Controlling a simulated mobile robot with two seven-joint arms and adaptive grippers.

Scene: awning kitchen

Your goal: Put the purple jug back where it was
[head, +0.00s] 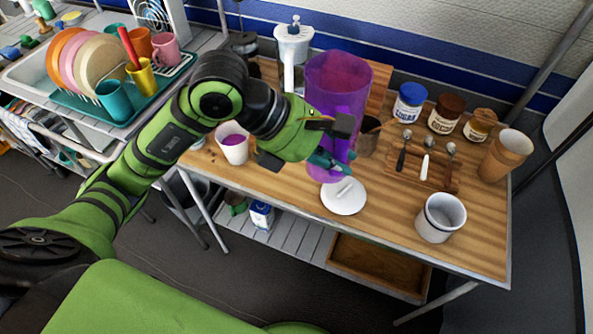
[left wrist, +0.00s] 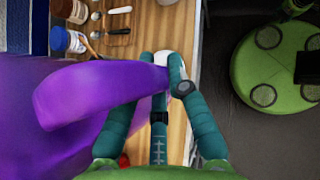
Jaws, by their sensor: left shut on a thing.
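The purple jug (head: 338,100) is tall, see-through and open at the top, upright over the wooden table in the head view. My left gripper (head: 335,160) is at its near side. A white round lid (head: 343,196) lies on the table just in front of the jug. My right gripper is not in view.
A white cup with purple contents (head: 233,148) stands left of the jug. A white cup (head: 440,217), brown cups (head: 503,156), a spoon rack (head: 425,172) and jars (head: 409,102) stand to the right. A dish rack (head: 125,108) is far left. The front table edge has some bare wood.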

